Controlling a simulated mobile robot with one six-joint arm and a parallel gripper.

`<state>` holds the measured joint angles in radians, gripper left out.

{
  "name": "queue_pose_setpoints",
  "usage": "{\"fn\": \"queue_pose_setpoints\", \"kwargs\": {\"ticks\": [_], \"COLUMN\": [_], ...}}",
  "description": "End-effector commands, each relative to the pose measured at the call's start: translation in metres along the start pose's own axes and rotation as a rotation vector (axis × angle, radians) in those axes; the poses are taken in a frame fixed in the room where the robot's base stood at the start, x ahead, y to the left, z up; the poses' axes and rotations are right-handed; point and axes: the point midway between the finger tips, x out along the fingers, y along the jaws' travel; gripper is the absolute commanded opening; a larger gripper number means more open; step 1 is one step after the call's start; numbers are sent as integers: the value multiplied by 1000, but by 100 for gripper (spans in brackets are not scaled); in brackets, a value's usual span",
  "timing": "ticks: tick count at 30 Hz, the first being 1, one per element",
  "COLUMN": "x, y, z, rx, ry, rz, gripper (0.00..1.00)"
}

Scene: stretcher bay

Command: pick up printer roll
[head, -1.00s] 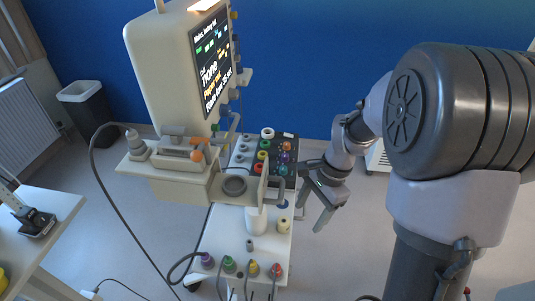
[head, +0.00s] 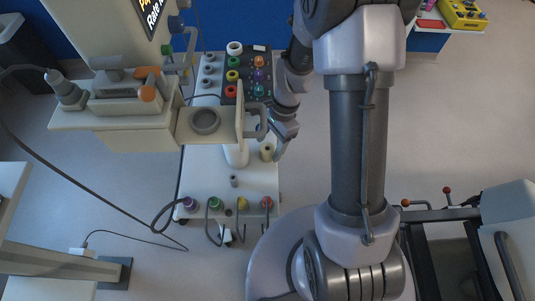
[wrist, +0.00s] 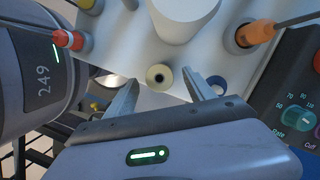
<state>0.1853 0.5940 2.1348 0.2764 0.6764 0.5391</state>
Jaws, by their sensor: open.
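The printer roll, seemingly the small cream roll with a dark hole, stands on the white cart top in the head view (head: 267,153), beside a white cylinder (head: 236,154). In the wrist view the roll (wrist: 159,75) shows end-on, just beyond and between my two fingertips. My gripper (wrist: 163,88) is open and empty, its fingers apart on either side of the roll's line. In the head view my gripper (head: 283,139) hangs close above and right of the roll. Whether a finger touches it I cannot tell.
The white cylinder (wrist: 184,14) stands close behind the roll in the wrist view. A blue ring (wrist: 217,83) lies near the right finger. Coloured cable connectors (head: 243,204) line the cart's front edge. A shelf with a cup ring (head: 205,121) overhangs at left.

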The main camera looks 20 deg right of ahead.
Motion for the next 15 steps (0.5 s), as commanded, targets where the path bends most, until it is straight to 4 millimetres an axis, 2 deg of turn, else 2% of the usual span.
{"fn": "queue_pose_setpoints", "kwargs": {"ticks": [1, 4, 11, 15], "x": [15, 28, 29, 29], "y": [2, 2, 1, 1], "z": [0, 0, 1, 1], "rx": [-1, -2, -1, -1], "ry": [-1, -1, 0, 0], "rz": [3, 1, 0, 0], "gripper": [63, 63, 63, 39]}}
